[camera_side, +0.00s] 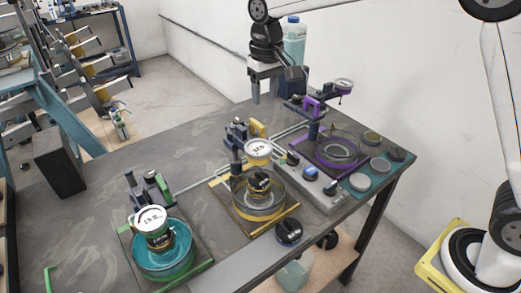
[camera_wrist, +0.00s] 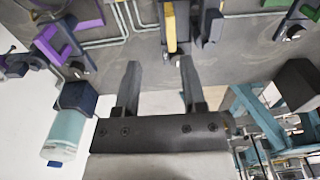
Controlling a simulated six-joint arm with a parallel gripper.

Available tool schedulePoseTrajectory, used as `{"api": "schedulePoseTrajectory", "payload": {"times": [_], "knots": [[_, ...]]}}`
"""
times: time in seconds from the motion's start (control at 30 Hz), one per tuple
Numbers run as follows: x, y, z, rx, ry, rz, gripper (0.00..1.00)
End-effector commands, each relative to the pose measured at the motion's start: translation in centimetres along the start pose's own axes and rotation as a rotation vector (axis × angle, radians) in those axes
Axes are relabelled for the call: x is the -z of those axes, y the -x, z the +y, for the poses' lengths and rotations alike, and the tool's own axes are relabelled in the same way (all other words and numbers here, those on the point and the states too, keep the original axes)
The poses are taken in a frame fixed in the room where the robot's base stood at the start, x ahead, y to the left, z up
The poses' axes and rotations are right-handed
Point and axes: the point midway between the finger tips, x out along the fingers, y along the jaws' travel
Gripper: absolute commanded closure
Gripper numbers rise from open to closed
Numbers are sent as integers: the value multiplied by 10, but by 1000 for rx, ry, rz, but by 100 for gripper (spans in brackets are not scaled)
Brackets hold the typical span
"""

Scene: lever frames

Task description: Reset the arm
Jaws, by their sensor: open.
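My gripper (camera_side: 270,93) hangs over the far edge of the dark table (camera_side: 110,185) in the side view, with its fingers pointing down. In the wrist view my gripper (camera_wrist: 160,78) is open, with nothing between its two dark fingers. A yellow lever frame (camera_side: 250,130) stands at mid-table, a little in front of my gripper. It also shows in the wrist view, where its yellow part (camera_wrist: 170,28) lies beyond the fingertips. A purple lever frame (camera_side: 312,106) stands to the right of my gripper. A green lever frame (camera_side: 150,189) stands at the near left.
Bowls stand by the frames: teal liquid (camera_side: 165,262), yellow-rimmed (camera_side: 258,196) and purple-based (camera_side: 338,146). A blue bottle (camera_side: 294,42) stands behind my gripper.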

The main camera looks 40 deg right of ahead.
Motion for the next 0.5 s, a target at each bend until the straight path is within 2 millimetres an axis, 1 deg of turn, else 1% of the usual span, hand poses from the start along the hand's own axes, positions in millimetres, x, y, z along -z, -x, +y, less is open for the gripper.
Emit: {"api": "schedulePoseTrajectory", "payload": {"times": [0.27, 0.5], "knots": [[-37, -31, 29, 5, -1, 45, 47], [-77, -60, 51, 7, -1, 90, 47]]}}
